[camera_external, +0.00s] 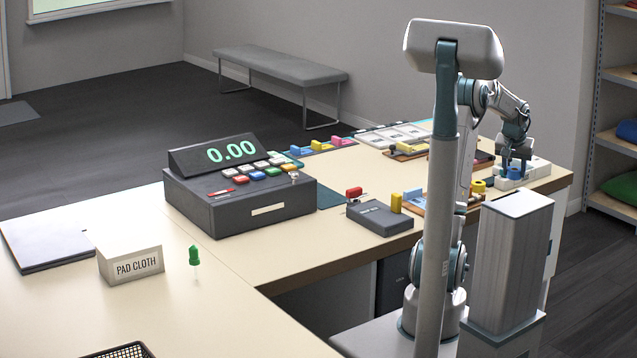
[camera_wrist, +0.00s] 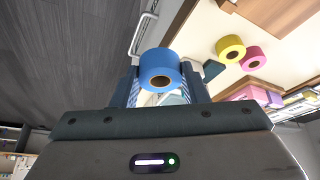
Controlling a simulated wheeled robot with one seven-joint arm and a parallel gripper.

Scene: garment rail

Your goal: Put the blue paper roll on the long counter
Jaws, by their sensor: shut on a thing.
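The blue paper roll (camera_wrist: 158,68) is between my gripper's fingers (camera_wrist: 160,88) in the wrist view, its round end with a dark centre hole facing the camera. In the external view my gripper (camera_external: 514,160) points down at the right end of the cream counter (camera_external: 340,240). The blue roll (camera_external: 515,173) shows just below the fingers, at a white block-like holder (camera_external: 535,172). I cannot tell whether the roll touches the holder or is clear of it. The counter forms an L, with a wide bare stretch at the front left.
A yellow roll (camera_wrist: 230,48) and a pink roll (camera_wrist: 253,57) stand close by. A cash register (camera_external: 240,200), a dark grey device (camera_external: 380,216), a PAD CLOTH box (camera_external: 130,262) and a green pin (camera_external: 194,256) occupy the counter. Free surface lies around the pin.

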